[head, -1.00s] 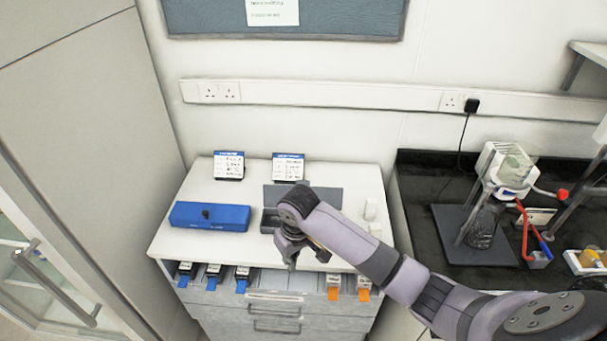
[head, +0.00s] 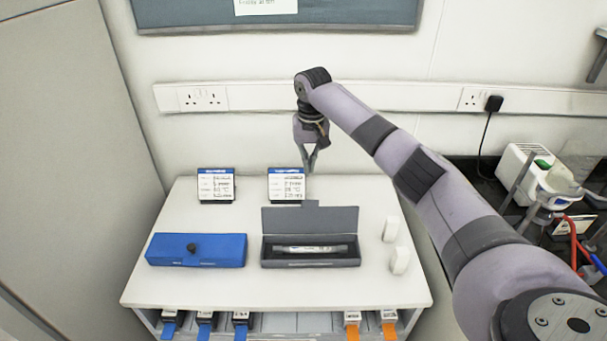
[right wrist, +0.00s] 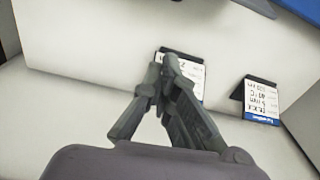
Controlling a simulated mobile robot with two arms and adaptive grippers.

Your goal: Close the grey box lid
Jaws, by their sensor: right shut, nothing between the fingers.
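The grey box (head: 268,255) sits on the white bench top, with a column lying inside it. Its grey lid (head: 335,219) stands raised along the back edge, so the box is open. My right gripper (head: 309,170) is shut and empty. It points down in the air behind the lid, close to the right label stand in the head view. The right wrist view also shows the shut fingertips (right wrist: 168,58) in front of a label card. My left gripper is not in view.
A closed blue box (head: 215,252) lies left of the grey box. Two label stands (head: 216,186) (head: 287,184) stand at the back. Two small white pieces (head: 390,229) (head: 400,260) are on the right. Columns with blue and orange ends sit below the front edge.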

